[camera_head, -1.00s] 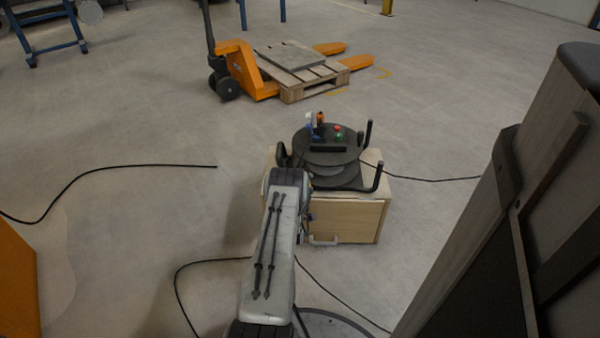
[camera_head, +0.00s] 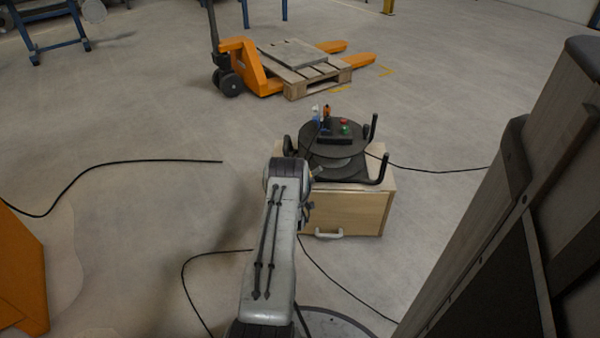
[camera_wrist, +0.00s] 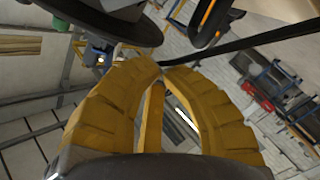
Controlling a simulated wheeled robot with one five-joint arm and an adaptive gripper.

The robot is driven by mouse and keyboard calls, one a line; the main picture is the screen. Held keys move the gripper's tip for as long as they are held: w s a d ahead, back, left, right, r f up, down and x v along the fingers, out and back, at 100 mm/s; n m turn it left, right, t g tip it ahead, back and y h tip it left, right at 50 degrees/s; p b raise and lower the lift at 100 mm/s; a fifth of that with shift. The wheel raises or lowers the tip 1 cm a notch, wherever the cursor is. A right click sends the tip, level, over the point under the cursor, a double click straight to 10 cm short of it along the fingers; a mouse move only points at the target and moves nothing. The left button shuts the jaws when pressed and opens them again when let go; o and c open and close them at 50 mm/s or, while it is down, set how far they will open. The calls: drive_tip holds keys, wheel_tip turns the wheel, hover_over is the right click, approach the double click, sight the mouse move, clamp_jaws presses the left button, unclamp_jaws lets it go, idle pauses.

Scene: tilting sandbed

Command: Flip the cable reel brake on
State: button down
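The cable reel (camera_head: 336,160) is a dark drum lying flat on a light wooden cabinet (camera_head: 345,212). On top are a small orange part (camera_head: 326,111), a blue part, and a red and a green button; I cannot tell which is the brake. In the wrist view, a dark round flange of the reel (camera_wrist: 115,24) fills the upper left, and a black part with an orange strip (camera_wrist: 207,20) hangs at the top. My gripper (camera_wrist: 164,67) has yellow fingers with tips together, nothing visible between them. My arm hides it in the head view, at the reel's left side.
Black bent bars (camera_head: 383,168) stand at the reel's right. Black cables (camera_head: 130,162) lie on the floor. A tall grey panel (camera_head: 500,230) stands close on the right. An orange pallet jack with a pallet (camera_head: 305,72) is farther back. Floor on the left is mostly open.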

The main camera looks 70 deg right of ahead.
drive_tip(key=p+v, duration=0.3)
drive_tip(key=v, duration=0.6)
drive_tip(key=shift+s+a, duration=0.2)
drive_tip(key=shift+a, duration=0.05)
drive_tip(key=shift+f, duration=0.15)
drive_tip(key=shift+p, duration=0.3)
